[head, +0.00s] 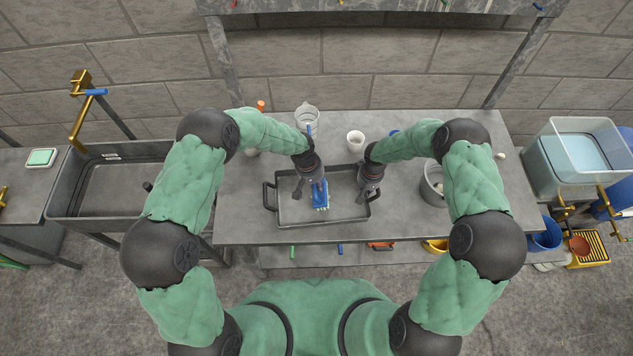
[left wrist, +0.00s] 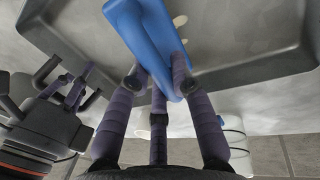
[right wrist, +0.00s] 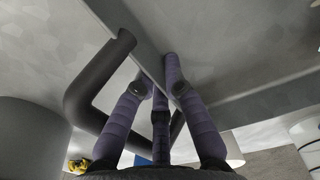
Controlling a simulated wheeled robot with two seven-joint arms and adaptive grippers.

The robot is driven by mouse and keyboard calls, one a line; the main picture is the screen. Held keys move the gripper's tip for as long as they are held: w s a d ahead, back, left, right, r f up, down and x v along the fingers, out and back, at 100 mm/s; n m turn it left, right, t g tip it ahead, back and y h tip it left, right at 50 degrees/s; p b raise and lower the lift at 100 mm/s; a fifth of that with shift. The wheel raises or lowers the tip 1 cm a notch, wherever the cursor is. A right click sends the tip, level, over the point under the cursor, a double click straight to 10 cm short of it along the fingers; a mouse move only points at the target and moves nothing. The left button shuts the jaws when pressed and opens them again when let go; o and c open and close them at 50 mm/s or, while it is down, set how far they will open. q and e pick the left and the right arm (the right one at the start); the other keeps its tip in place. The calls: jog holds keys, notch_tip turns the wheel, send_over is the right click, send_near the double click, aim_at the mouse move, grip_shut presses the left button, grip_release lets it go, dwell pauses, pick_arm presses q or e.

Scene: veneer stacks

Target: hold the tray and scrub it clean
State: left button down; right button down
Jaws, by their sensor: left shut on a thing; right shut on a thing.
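The grey tray (head: 285,212) lies on the workbench, with a dark handle at each short side. My left gripper (head: 318,187) is shut on a blue scrubbing brush (head: 320,196) over the middle of the tray. The brush also shows between the fingers in the left wrist view (left wrist: 148,45), and pale spots show on the tray floor beside it. My right gripper (head: 368,190) is shut on the tray's right side, by the right handle. In the right wrist view its fingers (right wrist: 165,85) close around the tray wall (right wrist: 148,52) next to the dark handle (right wrist: 88,85).
A clear jug (head: 307,117) and a white cup (head: 355,140) stand behind the tray. A grey bucket (head: 432,186) stands right of it. A sink (head: 110,190) is at the left, and a clear bin (head: 575,160) at the right. The bench's front left is clear.

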aim_at(326, 188)
pick_arm(q)
jog(key=shift+f, duration=0.4)
jog(key=shift+d, duration=0.15)
jog(key=shift+d+r, duration=0.15)
jog(key=shift+d, duration=1.3)
jog(key=shift+a, duration=3.2)
jog(key=shift+d+f, duration=0.15)
jog(key=shift+d, duration=0.75)
jog(key=shift+d+f, duration=0.1)
jog(key=shift+d, duration=0.75)
